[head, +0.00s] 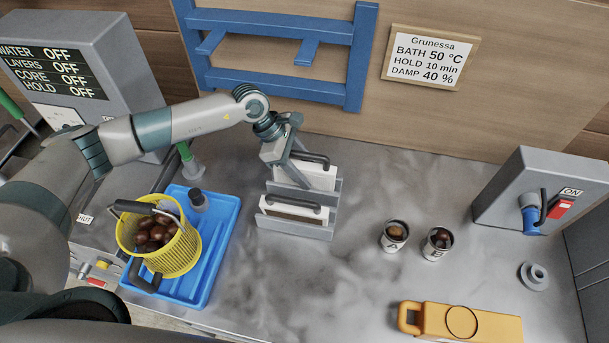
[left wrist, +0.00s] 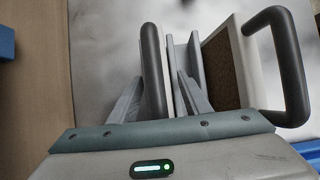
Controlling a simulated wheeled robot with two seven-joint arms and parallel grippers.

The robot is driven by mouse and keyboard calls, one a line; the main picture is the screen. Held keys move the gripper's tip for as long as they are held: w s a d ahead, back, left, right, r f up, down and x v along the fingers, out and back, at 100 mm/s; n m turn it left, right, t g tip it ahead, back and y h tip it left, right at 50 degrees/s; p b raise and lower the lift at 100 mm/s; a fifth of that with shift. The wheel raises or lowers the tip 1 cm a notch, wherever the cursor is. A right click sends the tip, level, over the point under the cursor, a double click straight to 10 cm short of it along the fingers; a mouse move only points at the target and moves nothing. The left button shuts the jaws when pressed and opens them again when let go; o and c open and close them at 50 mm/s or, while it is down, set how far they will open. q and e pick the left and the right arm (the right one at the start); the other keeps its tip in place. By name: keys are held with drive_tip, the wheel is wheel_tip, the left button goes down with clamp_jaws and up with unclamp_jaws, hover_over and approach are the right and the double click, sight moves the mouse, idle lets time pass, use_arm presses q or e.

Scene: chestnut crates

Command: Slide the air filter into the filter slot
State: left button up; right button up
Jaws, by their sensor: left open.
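Two air filters with white frames and dark bar handles stand upright in a grey slotted rack (head: 300,230) on the bench. The rear filter (head: 320,178) is partly hidden by my left gripper (head: 292,178). The front filter (head: 290,213) sits nearer me; its brown mesh (left wrist: 222,70) and handle show at the right of the left wrist view. My left gripper is open, its fingers (left wrist: 158,100) on either side of the rear filter's handle (left wrist: 153,65). I cannot tell whether they touch it. My right gripper is not in view.
A yellow basket (head: 180,252) of chestnuts stands on a blue tray (head: 222,262) at the left. Two small cups (head: 394,236) of chestnuts, an orange case (head: 465,322) and a grey switch box (head: 530,185) are to the right. A blue rack (head: 350,60) is behind. The bench middle is clear.

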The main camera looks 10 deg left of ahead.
sight(305, 153)
use_arm(q)
drive_tip(key=c, duration=1)
clamp_jaws()
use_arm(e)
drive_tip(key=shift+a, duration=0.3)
